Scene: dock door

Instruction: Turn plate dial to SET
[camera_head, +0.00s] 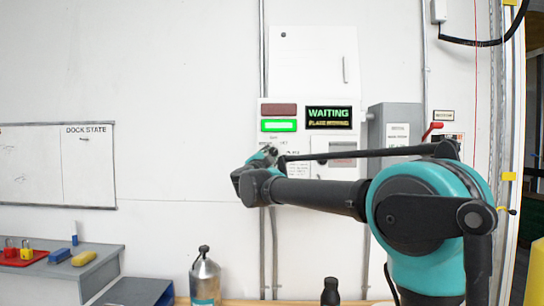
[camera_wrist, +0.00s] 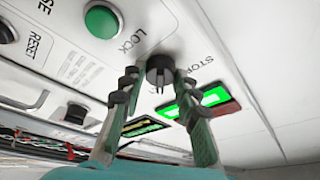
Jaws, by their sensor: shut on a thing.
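The plate dial (camera_wrist: 161,69) is a small dark round knob on the white panel in the wrist view. My gripper (camera_wrist: 159,78) is shut on it, one finger on each side. Printed words LOCK and STOP stand near the knob. Its pointer setting is too unclear to tell. In the head view my gripper (camera_head: 268,153) is at the panel under the lit green bar and covers the dial. The display (camera_head: 328,117) reads WAITING in green, with a smaller yellow line below that is hard to read.
A green button (camera_wrist: 103,20) sits left of the dial in the wrist view, with another dark control (camera_wrist: 7,31) near a RESET label. In the head view a grey box (camera_head: 394,128) with a red lever (camera_head: 432,129) stands right. A grey bottle (camera_head: 205,280) stands below.

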